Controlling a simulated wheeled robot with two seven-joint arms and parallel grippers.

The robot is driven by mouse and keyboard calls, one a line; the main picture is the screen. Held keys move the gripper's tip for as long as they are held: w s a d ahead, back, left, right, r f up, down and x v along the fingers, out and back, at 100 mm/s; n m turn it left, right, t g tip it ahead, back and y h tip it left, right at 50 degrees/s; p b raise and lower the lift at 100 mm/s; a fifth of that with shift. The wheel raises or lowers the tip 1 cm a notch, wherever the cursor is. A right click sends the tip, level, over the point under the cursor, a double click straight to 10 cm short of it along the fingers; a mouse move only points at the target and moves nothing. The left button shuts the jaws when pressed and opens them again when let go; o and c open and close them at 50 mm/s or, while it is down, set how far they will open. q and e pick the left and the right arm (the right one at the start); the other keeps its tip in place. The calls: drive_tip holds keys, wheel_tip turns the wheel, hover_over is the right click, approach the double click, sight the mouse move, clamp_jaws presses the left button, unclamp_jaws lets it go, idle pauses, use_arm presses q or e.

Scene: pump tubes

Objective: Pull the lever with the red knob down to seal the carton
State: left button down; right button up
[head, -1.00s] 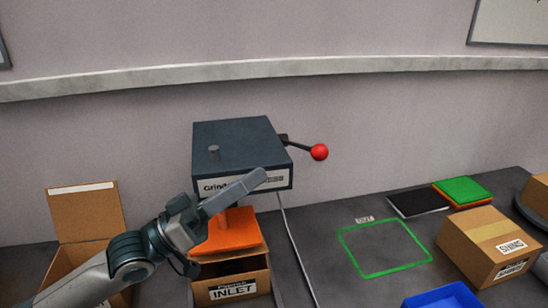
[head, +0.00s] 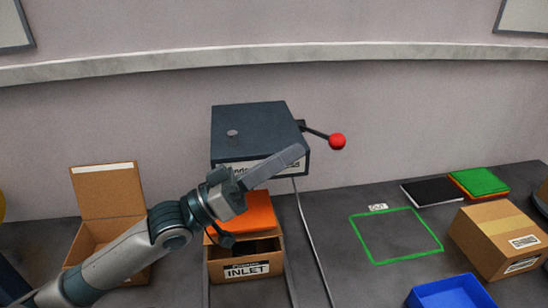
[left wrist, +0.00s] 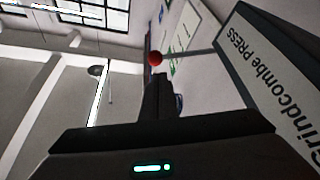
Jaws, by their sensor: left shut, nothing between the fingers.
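The Grindcombe press (head: 260,125) is a dark box over an open carton labelled INLET (head: 246,270). An orange plate (head: 245,213) hangs between them, partly hidden by my arm. The lever (head: 316,132) sticks out to the right of the press, slanting slightly down to its red knob (head: 337,141). My left gripper (head: 301,152) is shut and empty, in front of the press face, its tip left of and slightly below the knob. In the left wrist view the knob (left wrist: 155,58) appears just beyond the fingertips; contact cannot be told. My right gripper is not in view.
An open brown box (head: 105,240) stands at left. A green outlined square (head: 395,235) on the table is empty. A closed carton (head: 497,240), a blue tray (head: 450,293) and coloured pads (head: 480,181) are at right. A cable runs down beside the press.

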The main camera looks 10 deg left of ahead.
sight(332, 148)
use_arm(q)
drive_tip(key=d+p, duration=0.1)
drive_tip(key=w+d+p, duration=0.1)
drive_tip(key=d, duration=0.1)
drive_tip(key=w+d+p, duration=0.1)
drive_tip(key=d, duration=0.1)
drive_tip(key=shift+d+f+p, duration=0.15)
drive_tip(key=shift+f+p, duration=0.05)
drive_tip(key=shift+p, duration=0.1)
drive_tip(key=shift+s+d+f, duration=0.1)
drive_tip(key=shift+d+f, duration=0.15)
drive_tip(key=shift+f, duration=0.25)
drive_tip(key=shift+f, duration=0.15)
